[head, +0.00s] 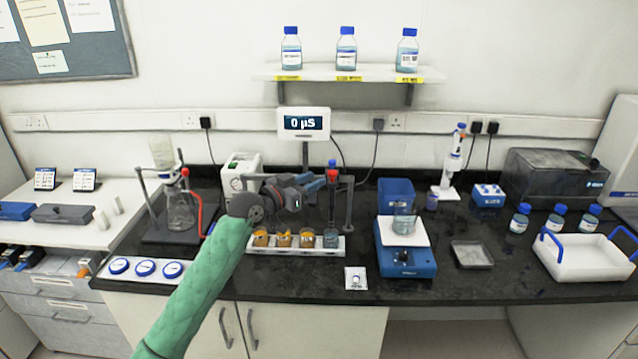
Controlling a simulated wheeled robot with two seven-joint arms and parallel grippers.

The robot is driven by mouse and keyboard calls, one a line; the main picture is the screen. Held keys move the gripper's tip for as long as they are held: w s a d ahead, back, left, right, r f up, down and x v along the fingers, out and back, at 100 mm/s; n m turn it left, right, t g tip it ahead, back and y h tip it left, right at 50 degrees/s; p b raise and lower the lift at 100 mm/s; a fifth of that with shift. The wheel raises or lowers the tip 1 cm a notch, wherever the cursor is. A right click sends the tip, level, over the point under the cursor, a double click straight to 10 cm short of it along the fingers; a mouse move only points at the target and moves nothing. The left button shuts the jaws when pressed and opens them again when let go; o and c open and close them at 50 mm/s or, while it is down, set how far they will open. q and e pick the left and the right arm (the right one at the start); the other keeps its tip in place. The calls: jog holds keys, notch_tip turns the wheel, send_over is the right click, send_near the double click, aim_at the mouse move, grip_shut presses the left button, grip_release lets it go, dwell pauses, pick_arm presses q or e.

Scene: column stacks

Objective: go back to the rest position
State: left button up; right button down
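My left gripper (318,183) reaches in from the lower left on a green-sleeved arm. Its fingertips are beside a dark upright probe (332,205) with a red and blue top. From this angle I cannot tell whether the fingers are open, or whether they touch the probe. The probe's lower end is at or in the rightmost jar (331,239) of a white rack (296,250), whose other jars hold amber contents. A white meter (303,123) above reads 0 µS. My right gripper is not in view.
Behind my gripper are a white instrument (240,170) and a grey stand post (349,205). A flask stand (180,232) is left of my arm. A blue scale (407,262) with a beaker (404,224) stands to the right. A white tray (585,268) is at far right.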

pick_arm(q)
jog(key=shift+s+a, duration=0.45)
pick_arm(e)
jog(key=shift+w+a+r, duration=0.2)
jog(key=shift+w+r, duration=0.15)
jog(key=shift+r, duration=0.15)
